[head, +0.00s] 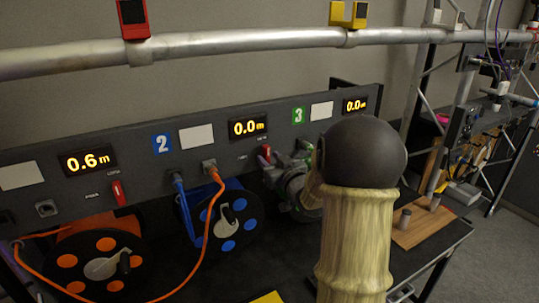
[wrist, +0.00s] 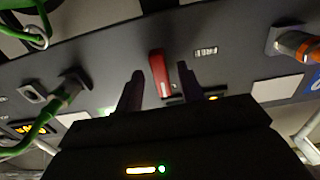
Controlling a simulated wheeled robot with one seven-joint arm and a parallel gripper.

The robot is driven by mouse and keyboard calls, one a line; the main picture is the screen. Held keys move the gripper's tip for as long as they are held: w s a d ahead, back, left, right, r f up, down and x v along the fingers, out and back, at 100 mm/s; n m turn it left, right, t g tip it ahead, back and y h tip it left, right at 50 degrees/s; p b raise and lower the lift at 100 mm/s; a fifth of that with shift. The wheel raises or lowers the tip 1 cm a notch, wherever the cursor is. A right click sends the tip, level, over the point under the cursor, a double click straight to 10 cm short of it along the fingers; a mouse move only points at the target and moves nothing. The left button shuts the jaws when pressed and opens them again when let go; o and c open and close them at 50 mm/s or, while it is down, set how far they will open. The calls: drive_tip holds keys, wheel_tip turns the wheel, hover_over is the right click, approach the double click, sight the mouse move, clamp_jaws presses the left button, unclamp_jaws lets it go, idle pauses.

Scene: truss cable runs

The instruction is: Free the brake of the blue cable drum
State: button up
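The blue cable drum (head: 224,222) sits under the middle of the grey panel, with blue discs and a crank on its face. Its red brake lever (head: 266,153) stands roughly upright on the panel, below the 0.0 m display (head: 248,128). In the wrist view, which is upside down, the red lever (wrist: 160,74) shows between the two dark fingers of my gripper (wrist: 160,70). My gripper is open, with a gap on each side of the lever. Whether the fingertips reach around it or stop short is unclear.
The orange drum (head: 98,262) with its own red lever (head: 118,193) is at left. The green drum (head: 300,190) is partly hidden behind my arm. An orange plug (wrist: 298,45) and a green cable plug (wrist: 68,88) flank the lever. An orange cable (head: 207,235) hangs before the blue drum.

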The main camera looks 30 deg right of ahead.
drive_tip(key=shift+w, duration=0.45)
clamp_jaws()
